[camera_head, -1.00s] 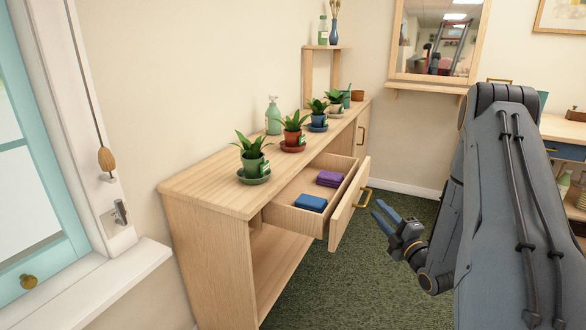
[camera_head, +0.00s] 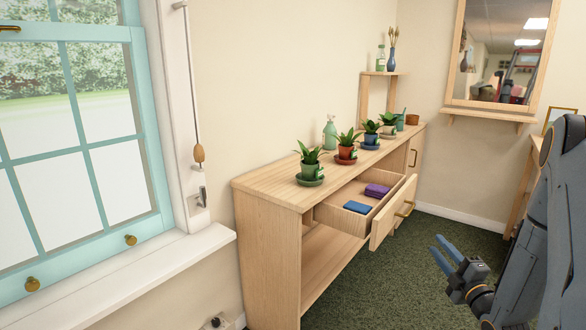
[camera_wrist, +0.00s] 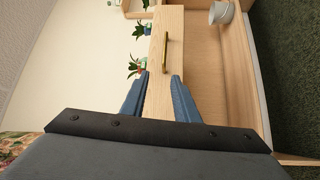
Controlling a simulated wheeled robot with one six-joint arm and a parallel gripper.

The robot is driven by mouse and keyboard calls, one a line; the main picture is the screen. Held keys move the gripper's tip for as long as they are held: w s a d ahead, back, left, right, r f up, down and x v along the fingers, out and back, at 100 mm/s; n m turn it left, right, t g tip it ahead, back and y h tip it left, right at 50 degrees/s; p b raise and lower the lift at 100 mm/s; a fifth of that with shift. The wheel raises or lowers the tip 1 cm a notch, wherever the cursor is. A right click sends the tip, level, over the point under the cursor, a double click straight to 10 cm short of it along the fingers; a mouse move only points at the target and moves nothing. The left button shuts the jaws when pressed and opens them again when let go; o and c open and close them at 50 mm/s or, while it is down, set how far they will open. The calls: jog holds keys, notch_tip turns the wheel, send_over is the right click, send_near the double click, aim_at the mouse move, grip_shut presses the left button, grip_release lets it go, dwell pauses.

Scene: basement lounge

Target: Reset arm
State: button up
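My gripper (camera_head: 447,250) is in the right part of the head view, its two blue fingers apart and nothing between them. It is over the green carpet, to the right of the open drawer (camera_head: 393,214) and clear of it. The drawer holds a blue folded cloth (camera_head: 357,207) and a purple one (camera_head: 377,191). In the wrist view my gripper (camera_wrist: 158,82) is also open, with the wooden drawer front and its brass handle (camera_wrist: 167,50) beyond the fingers.
A window (camera_head: 80,150) with a white sill (camera_head: 110,280) is at the left. A mirror (camera_head: 497,50) hangs at the back. Open carpet (camera_head: 400,290) lies before the cabinet.

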jog(key=w+a+r+m+g+h, duration=0.2)
jog(key=w+a+r+m+g, duration=0.15)
jog(key=a+g, duration=0.25)
jog(key=s+a+r+m+g+h, duration=0.1)
jog(key=s+a+r+m+g, duration=0.15)
jog(key=s+a+m, duration=0.3)
jog(key=s+a+r+m+g, duration=0.2)
jog(key=s+a+m+g, duration=0.15)
jog(key=s+a, duration=0.45)
jog(key=s+a+r+m+g+y, duration=0.1)
jog(key=s+a+r+m+g, duration=0.2)
jog(key=s, duration=0.9)
jog(key=s+a+r+m+g, duration=0.15)
jog(key=s+a+g, duration=0.35)
jog(key=s, duration=0.6)
jog(key=d+r+t+p, duration=0.1)
jog(key=d+r+p, duration=0.2)
jog(key=p, duration=0.9)
notch_tip(320, 180, up, 3)
jog(key=shift+f+m, duration=0.15)
jog(key=shift+m, duration=0.25)
jog(key=shift+d+f, duration=0.1)
jog(key=shift+d, duration=0.05)
